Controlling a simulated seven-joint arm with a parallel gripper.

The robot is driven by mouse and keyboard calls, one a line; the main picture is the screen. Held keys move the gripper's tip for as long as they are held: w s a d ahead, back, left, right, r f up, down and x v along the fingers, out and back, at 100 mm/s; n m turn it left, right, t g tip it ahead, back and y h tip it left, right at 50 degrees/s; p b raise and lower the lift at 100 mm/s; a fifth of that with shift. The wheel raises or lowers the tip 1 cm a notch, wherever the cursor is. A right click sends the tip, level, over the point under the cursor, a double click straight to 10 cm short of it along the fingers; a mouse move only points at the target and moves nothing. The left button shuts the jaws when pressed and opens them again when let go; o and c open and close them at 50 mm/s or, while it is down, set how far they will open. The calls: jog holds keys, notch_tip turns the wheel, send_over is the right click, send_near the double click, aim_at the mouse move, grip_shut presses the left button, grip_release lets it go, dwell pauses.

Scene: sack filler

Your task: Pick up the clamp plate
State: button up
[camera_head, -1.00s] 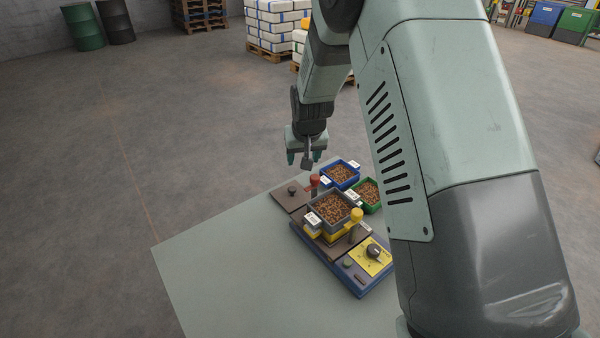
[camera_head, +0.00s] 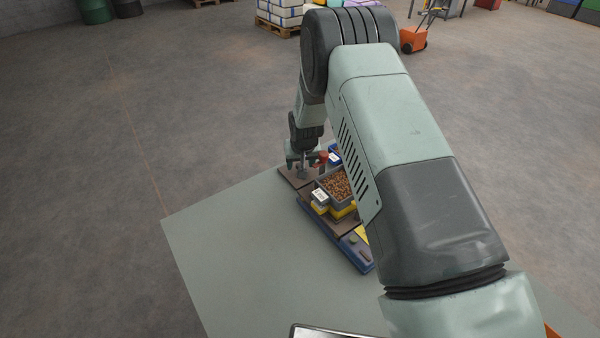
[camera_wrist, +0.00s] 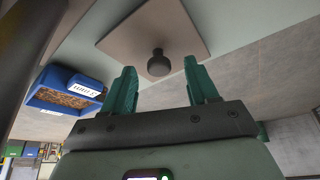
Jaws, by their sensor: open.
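The clamp plate (camera_head: 289,177) is a flat brown plate at the far corner of the grey-green table, partly hidden by my gripper in the head view. In the wrist view the clamp plate (camera_wrist: 182,24) shows a round dark knob (camera_wrist: 158,64) standing up from its middle. My gripper (camera_head: 304,168) is over the plate. In the wrist view my gripper (camera_wrist: 160,71) has its two green fingers open and empty, with the knob lined up in the gap near the fingertips. I cannot tell the exact distance to the knob.
A grey bin of brown pellets (camera_head: 335,184) stands on a blue-based machine beside the plate. A red-topped post (camera_head: 323,157) is close right of my gripper. A blue bin (camera_wrist: 62,91) with a white label is nearby. The table's left side is clear.

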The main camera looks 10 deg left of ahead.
jog(key=shift+w+f, duration=0.25)
jog(key=shift+f, duration=0.35)
grip_shut()
